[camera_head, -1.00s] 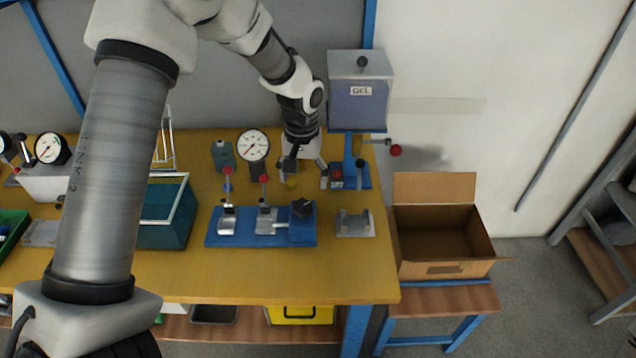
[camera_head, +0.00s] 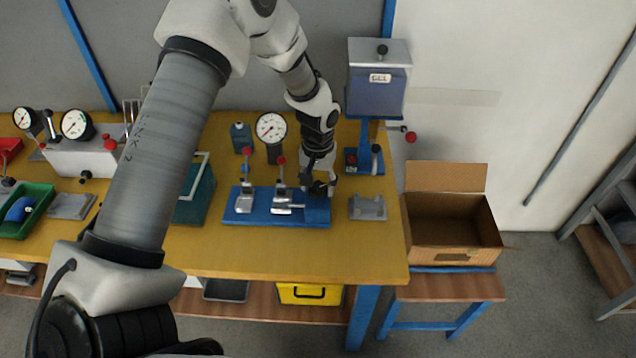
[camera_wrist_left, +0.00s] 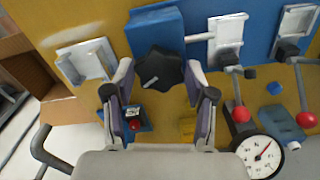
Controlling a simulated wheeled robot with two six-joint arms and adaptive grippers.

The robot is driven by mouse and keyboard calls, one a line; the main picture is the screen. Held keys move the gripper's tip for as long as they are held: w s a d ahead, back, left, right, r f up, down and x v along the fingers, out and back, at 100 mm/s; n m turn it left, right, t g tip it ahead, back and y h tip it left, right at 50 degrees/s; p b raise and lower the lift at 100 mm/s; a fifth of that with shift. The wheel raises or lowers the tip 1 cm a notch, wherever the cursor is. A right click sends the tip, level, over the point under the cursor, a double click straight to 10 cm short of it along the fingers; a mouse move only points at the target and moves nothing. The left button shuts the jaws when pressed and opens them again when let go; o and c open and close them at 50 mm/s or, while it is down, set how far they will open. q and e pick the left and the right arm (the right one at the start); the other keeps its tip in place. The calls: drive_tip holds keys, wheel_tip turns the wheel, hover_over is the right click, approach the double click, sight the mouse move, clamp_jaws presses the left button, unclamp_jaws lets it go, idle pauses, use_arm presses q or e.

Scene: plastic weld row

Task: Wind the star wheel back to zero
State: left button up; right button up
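The black star wheel (camera_wrist_left: 158,67) sits at the end of a blue block (camera_wrist_left: 153,28) on the blue base of the weld fixture. A pale mark shows on its face. In the head view the fixture's base (camera_head: 262,217) lies along the table, and the wheel at its right end is mostly hidden by my left gripper (camera_head: 319,182). In the wrist view my left gripper (camera_wrist_left: 159,76) is open, one finger on each side of the wheel, with the wheel's lobes close to both fingertips. I cannot tell whether they touch. My right gripper is not in view.
Two red-knobbed clamps (camera_head: 281,178) stand left of the wheel, with a dial gauge (camera_head: 271,128) behind. A grey bracket (camera_head: 368,208) is at the right. The GEL box (camera_head: 377,92) stands behind on a blue post. An open cardboard box (camera_head: 455,257) is beyond the table's right edge.

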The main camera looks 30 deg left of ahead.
use_arm(q)
drive_tip(key=shift+n+p, duration=0.3)
drive_tip(key=shift+n, duration=0.1)
drive_tip(key=shift+n+p, duration=0.5)
drive_tip(key=shift+n, duration=0.4)
drive_tip(key=n+p, duration=0.1)
drive_tip(key=n, duration=0.2)
drive_tip(key=shift+n+p, duration=0.4)
drive_tip(key=n+p, duration=0.2)
drive_tip(key=n, duration=0.3)
drive_tip(key=shift+w, duration=0.1)
drive_tip(key=shift+f+p, duration=0.1)
drive_tip(key=shift+p, duration=0.2)
drive_tip(key=o, duration=1.2)
drive_tip(key=shift+c, duration=0.2)
drive_tip(key=shift+a+f, duration=0.15)
